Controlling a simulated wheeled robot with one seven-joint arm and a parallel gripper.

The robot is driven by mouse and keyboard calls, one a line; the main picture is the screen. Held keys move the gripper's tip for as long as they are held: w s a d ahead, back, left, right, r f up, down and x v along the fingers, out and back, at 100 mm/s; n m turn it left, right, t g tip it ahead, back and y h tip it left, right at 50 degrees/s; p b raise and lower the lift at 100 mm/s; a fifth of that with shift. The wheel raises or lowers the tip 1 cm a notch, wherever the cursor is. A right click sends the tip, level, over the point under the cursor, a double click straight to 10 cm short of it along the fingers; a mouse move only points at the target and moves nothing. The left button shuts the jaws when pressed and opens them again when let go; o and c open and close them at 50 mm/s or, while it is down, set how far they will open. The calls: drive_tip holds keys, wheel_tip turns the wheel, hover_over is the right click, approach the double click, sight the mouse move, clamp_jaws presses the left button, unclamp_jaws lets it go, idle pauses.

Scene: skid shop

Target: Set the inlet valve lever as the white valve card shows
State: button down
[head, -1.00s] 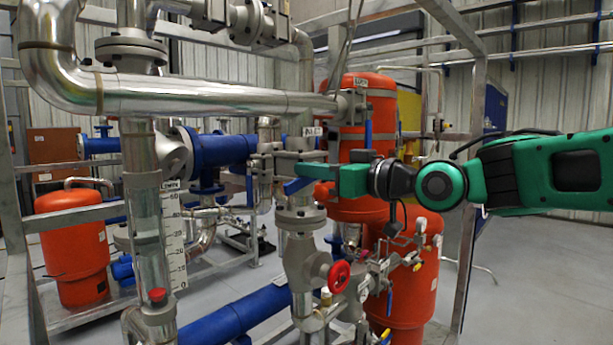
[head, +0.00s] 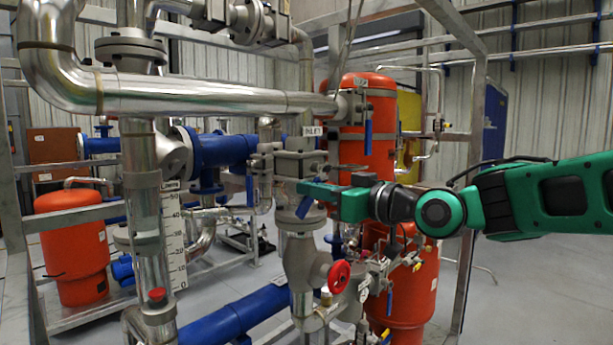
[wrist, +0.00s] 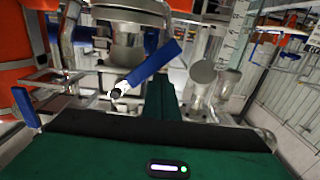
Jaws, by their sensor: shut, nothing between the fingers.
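The inlet valve lever is a blue bar (head: 303,207). In the head view it shows just below my gripper (head: 304,188), slanting downward, its upper part hidden. In the wrist view the lever (wrist: 152,66) slants from a small round pivot at its lower left to its upper right. The INLET tag (head: 311,131) is on the pipework above the valve. My green gripper, seen in the wrist view (wrist: 161,92), is shut and empty, its tip beside or against the lever; I cannot tell if they touch. I cannot make out the white valve card.
A red handwheel (head: 339,275) sticks out below the valve. Another blue lever (head: 368,134) hangs to the right in front of a red tank (head: 358,85). A thick silver pipe (head: 200,98) crosses above. A white scale (head: 172,235) stands at the left.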

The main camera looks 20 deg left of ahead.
drive_tip(key=shift+w+f, duration=0.1)
drive_tip(key=shift+f, duration=0.1)
drive_tip(key=shift+w+d+f, duration=0.15)
drive_tip(key=shift+w+f, duration=0.2)
drive_tip(key=shift+f, duration=0.2)
drive_tip(key=shift+w+d+f, duration=0.15)
drive_tip(key=shift+w+f, duration=0.15)
drive_tip(key=shift+f, duration=0.2)
drive_tip(key=f+v, duration=0.1)
drive_tip(key=v, duration=0.9)
drive_tip(key=shift+f, duration=0.3)
idle(0.8)
drive_tip(key=shift+w+d, duration=0.1)
drive_tip(key=shift+w, duration=0.05)
